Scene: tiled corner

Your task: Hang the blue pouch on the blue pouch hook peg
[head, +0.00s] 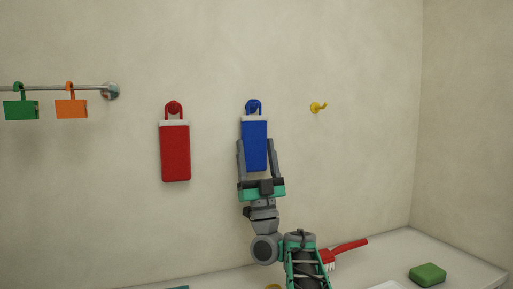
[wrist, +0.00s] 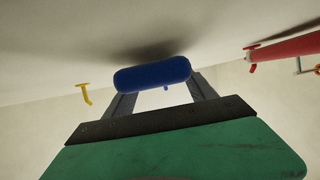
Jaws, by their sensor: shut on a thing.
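The blue pouch (head: 255,148) is upright against the wall in the head view, with a pale band near its top. My gripper (head: 257,160) is shut on its sides from below. The blue hook peg (head: 253,105) is on the wall right at the pouch's top; whether the pouch's loop is around the peg I cannot tell. In the wrist view, the rounded bottom end of the blue pouch (wrist: 153,74) lies between the fingers of my gripper (wrist: 160,95), close to the wall. A small blue bit shows just beyond it.
A red pouch (head: 175,150) hangs on a red hook to the left. A yellow hook (head: 318,107) to the right is empty. Green (head: 21,109) and orange (head: 71,107) tags hang on a rail. A red brush (head: 345,248) and green sponge (head: 428,274) lie on the ledge below.

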